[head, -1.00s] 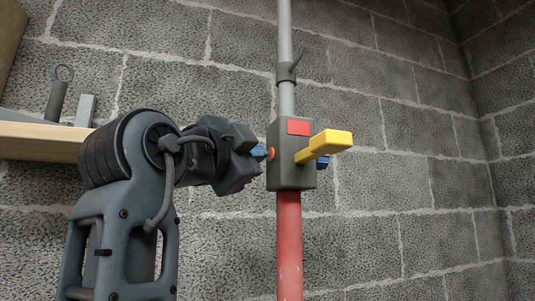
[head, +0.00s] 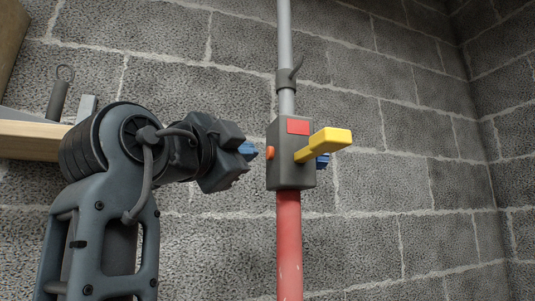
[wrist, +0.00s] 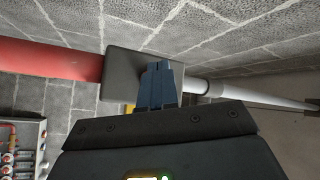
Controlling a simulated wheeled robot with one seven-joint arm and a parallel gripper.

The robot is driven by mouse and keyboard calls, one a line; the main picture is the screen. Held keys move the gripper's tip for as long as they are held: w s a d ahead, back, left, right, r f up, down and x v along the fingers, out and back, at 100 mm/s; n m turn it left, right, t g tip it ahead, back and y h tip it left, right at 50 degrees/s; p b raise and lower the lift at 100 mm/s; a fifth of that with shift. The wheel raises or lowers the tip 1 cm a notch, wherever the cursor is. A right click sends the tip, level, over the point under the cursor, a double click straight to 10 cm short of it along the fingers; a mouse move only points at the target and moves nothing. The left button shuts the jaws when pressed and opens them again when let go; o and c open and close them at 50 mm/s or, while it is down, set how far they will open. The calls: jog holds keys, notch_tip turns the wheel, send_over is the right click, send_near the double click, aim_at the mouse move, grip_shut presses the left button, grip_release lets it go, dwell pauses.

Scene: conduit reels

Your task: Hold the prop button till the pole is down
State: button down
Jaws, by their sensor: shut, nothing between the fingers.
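The prop stands upright, with a grey upper pole (head: 286,45), a dark grey housing (head: 283,170) and a red lower tube (head: 289,245). An orange button (head: 270,152) sticks out of the housing's left side. A yellow lever (head: 325,144) and a red patch (head: 298,127) are on its front. My gripper (head: 248,151) is shut and empty, its blue fingertips pointing at the button with a small gap between. In the wrist view the shut blue fingers (wrist: 158,85) lie in front of the housing (wrist: 125,75) and hide the button.
A wooden shelf (head: 30,140) with a grey tool (head: 58,98) on it is at the left. A block wall (head: 400,100) stands behind the prop. The wrist view shows a panel with small cylinders (wrist: 22,150) at lower left.

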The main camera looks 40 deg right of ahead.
jog(key=shift+a, duration=0.15)
jog(key=shift+w+a+b, duration=0.15)
jog(key=shift+w+a, duration=0.1)
jog(key=shift+a, duration=0.5)
jog(key=shift+w+a+b, duration=0.2)
jog(key=shift+w+a, duration=0.1)
jog(key=shift+a, duration=0.45)
jog(key=shift+w+a+b, duration=0.15)
jog(key=shift+w+a, duration=0.1)
jog(key=shift+a, duration=0.5)
